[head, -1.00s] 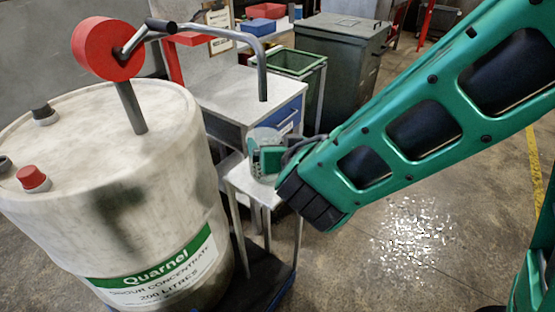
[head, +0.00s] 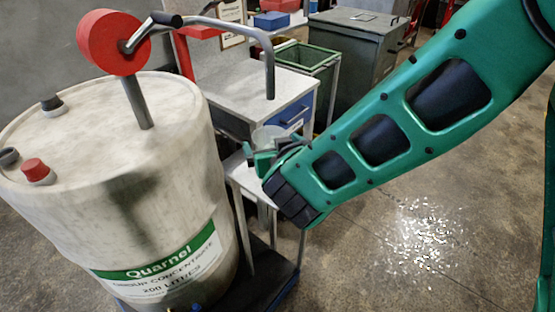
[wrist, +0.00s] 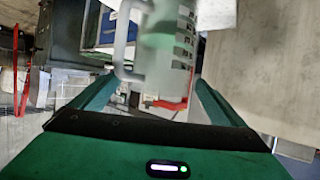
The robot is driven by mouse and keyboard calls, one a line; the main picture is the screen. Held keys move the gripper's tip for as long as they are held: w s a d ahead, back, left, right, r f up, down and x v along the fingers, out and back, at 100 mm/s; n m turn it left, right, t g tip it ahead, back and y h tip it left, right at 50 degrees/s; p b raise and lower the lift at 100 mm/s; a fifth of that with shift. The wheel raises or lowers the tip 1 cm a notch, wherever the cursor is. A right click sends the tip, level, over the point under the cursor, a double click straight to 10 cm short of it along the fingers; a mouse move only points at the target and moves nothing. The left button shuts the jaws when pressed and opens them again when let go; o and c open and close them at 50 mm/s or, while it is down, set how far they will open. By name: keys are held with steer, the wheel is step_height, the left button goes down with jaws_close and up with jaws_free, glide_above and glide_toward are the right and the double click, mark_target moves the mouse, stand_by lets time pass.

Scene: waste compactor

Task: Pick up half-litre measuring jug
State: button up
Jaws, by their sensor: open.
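The half-litre measuring jug (head: 267,135) is a clear, hazy vessel on a small pale stand (head: 243,176). In the head view it is partly hidden behind my gripper (head: 262,157). In the wrist view the jug (wrist: 166,50) fills the upper middle, with dark scale marks on its right side and its handle on the left. My gripper (wrist: 155,92) is open, one green finger to each side of the jug's lower part in the picture. I cannot tell whether either finger touches it.
A large white drum (head: 110,180) with a red-wheeled pump (head: 113,43) stands close on the left. A grey-topped cabinet with a blue drawer (head: 294,117) is just behind the jug. A green open bin (head: 305,60) and a dark lidded bin (head: 352,45) stand beyond. The floor on the right is clear.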

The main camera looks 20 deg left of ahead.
mark_target(267, 135)
steer(key=shift+x, duration=2.65)
steer(key=shift+w+r, duration=0.1)
steer(key=shift+r, duration=0.05)
steer(key=c, duration=1.9)
steer(key=shift+r, duration=0.15)
